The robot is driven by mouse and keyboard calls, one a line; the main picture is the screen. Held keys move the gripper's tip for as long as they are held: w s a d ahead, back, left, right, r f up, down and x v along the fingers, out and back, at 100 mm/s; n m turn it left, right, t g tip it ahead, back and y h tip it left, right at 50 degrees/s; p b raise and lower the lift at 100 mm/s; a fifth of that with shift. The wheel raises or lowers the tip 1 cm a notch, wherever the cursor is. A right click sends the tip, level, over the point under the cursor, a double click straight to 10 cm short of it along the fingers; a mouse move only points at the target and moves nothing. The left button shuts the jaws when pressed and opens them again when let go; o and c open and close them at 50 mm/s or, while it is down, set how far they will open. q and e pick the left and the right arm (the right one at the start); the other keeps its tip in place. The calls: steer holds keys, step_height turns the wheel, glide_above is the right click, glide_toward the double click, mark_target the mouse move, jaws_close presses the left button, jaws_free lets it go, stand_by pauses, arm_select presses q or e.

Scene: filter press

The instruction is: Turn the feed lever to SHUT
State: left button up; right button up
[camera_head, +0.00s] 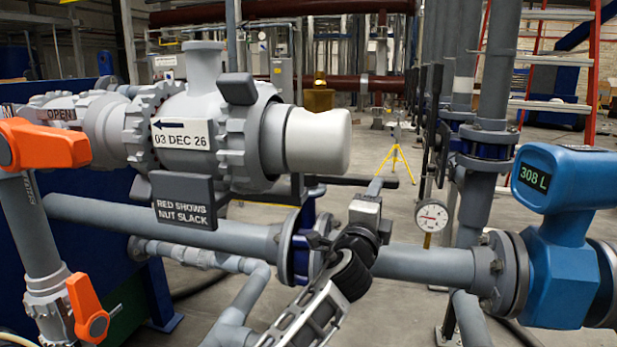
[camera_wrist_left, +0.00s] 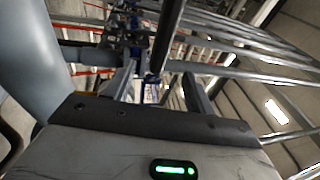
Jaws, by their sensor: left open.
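A dark bar lever (camera_head: 340,181), apparently the feed lever, sits above the blue valve (camera_head: 300,250) in the middle of the head view. It runs to the right, roughly along the grey pipe. No SHUT mark is readable. My left gripper (camera_head: 376,187) reaches up from below at the lever's right end. In the left wrist view its open fingers (camera_wrist_left: 160,88) stand either side of a dark bar (camera_wrist_left: 163,38), apparently the lever. I cannot tell whether they touch it. The far finger is mostly hidden in the head view. My right gripper is out of view.
A grey housing (camera_head: 207,110) with a hanging sign (camera_head: 184,200) stands left of the lever. Orange handles (camera_head: 45,144) are at the far left. A pressure gauge (camera_head: 431,216) and blue meter (camera_head: 560,230) stand right. The grey pipe (camera_head: 425,264) runs close beside my left wrist.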

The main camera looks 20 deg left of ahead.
arm_select(q)
steer(key=b+x, duration=0.3)
steer(key=x, duration=0.1)
steer(key=b+x, duration=0.2)
steer(key=x, duration=0.1)
steer(key=shift+f+b, duration=0.3)
steer(key=shift+f, duration=0.1)
steer(key=shift+w+r+b, duration=0.15)
steer(key=shift+w+b, duration=0.2)
steer(key=shift+w+r, duration=0.15)
steer(key=shift+w, duration=0.1)
steer(key=shift+r, duration=0.1)
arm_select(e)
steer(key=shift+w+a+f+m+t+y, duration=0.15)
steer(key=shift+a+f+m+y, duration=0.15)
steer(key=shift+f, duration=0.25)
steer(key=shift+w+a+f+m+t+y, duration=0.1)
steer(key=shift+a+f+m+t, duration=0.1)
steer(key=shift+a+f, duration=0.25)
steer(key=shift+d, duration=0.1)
